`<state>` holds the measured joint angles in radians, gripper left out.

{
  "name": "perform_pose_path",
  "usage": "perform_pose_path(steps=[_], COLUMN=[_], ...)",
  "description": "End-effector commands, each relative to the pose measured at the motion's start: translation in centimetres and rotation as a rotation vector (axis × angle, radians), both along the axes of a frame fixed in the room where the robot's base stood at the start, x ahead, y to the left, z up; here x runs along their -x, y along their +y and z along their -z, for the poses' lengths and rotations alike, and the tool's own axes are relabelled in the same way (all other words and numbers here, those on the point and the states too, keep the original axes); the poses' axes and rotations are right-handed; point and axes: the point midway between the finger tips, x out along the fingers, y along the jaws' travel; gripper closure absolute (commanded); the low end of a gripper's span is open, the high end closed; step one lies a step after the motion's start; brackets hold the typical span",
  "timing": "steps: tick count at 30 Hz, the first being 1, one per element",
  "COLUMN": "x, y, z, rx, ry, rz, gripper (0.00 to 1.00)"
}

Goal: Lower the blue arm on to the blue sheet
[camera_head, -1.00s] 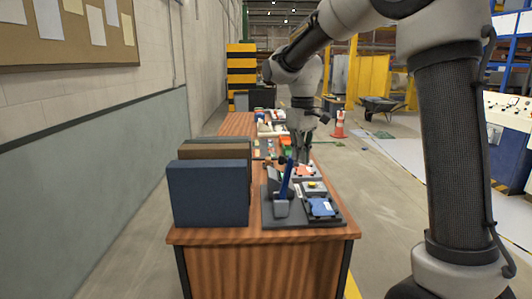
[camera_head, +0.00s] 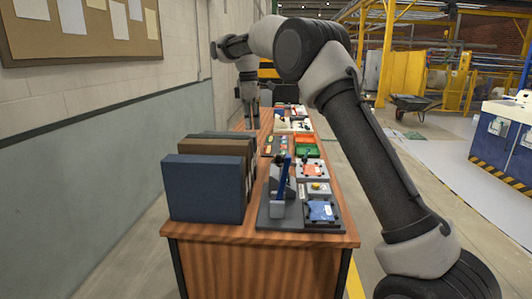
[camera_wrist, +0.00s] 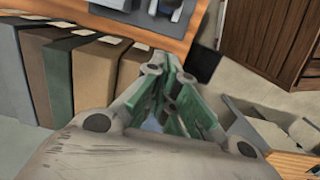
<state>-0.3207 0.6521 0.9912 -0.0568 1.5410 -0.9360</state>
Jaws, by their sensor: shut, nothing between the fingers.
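The blue arm (camera_head: 281,176) is raised, standing steeply up from its grey stand on a dark base plate (camera_head: 270,222) at the near end of the table. The blue sheet (camera_head: 320,211) lies flat at the right of that plate, with dark pieces at its corners. The arm is well clear of the sheet. My gripper (camera_head: 251,122) points down over the far left part of the table, well beyond the blue arm and apart from it. In the wrist view my gripper's green-padded fingers (camera_wrist: 185,90) are closed together and empty.
A row of blue, brown and green file boxes (camera_head: 205,188) stands left of the plate. An orange-topped fixture (camera_head: 311,169), a yellow button box (camera_head: 317,187) and green trays (camera_head: 306,150) line the right side. The wall is close on the left.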

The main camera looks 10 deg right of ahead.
Motion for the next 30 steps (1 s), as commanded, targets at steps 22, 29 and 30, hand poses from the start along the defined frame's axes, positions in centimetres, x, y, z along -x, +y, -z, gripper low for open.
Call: perform_pose_path(steps=[22,29,30], x=[0.3,1.0,1.1], y=[-0.6,-2.9,-3.3], z=[8.4,10.3,10.4], rx=[0.001,-0.001,-0.001], ry=[0.003,-0.002,-0.002], rz=[0.003,0.005,0.004], gripper=[1.00,1.00,1.00])
